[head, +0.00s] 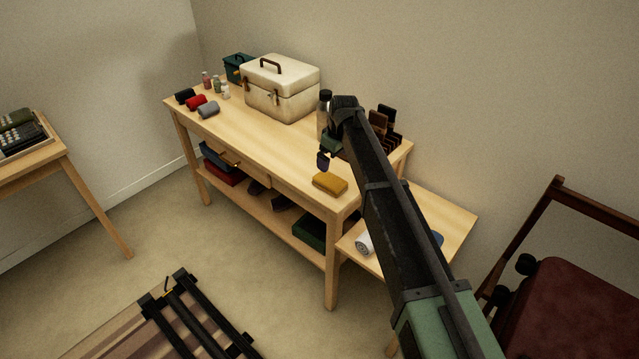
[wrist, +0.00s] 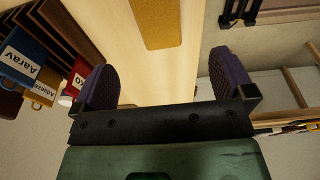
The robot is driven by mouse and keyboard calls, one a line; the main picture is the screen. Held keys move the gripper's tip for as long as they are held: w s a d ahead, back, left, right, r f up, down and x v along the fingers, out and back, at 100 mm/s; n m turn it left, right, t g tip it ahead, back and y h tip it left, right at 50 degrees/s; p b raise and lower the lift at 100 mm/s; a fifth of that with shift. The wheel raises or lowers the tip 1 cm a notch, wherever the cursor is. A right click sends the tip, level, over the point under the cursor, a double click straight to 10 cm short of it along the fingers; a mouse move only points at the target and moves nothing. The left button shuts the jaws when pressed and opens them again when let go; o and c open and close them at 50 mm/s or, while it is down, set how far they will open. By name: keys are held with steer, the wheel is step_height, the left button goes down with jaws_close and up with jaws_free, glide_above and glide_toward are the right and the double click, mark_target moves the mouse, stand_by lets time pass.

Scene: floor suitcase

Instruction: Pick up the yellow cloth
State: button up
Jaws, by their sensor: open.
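The yellow cloth (head: 330,183) lies folded flat on the front edge of the wooden table (head: 255,143), near its right end. In the wrist view the cloth (wrist: 158,22) shows at the top, past the fingertips and roughly in line with the gap between them. My gripper (head: 324,160) is above the tabletop, close to the cloth and behind it. In the wrist view my gripper (wrist: 161,78) has its two dark fingers spread wide with nothing between them. The cloth is apart from the fingers. My arm hides part of the table's right end.
A rack of brown slots (head: 382,128) and a dark bottle (head: 323,112) stand near my gripper. The wrist view shows a blue tag (wrist: 22,60) at the left. A white case (head: 280,92) and rolled cloths stand farther left. A lower side table (head: 440,208) adjoins.

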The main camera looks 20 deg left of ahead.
mark_target(330, 179)
steer(key=f+b, duration=0.3)
steer(key=a+f+b, duration=0.1)
steer(key=f+b, duration=0.6)
steer(key=f, duration=0.1)
steer(key=shift+w+a+f, duration=0.1)
steer(key=shift+w+a, duration=0.15)
steer(key=shift+w, duration=0.1)
steer(key=shift+r, duration=0.25)
steer(key=c, duration=1)
steer(key=shift+r, duration=0.15)
step_height(330, 179, up, 20)
steer(key=p, duration=2)
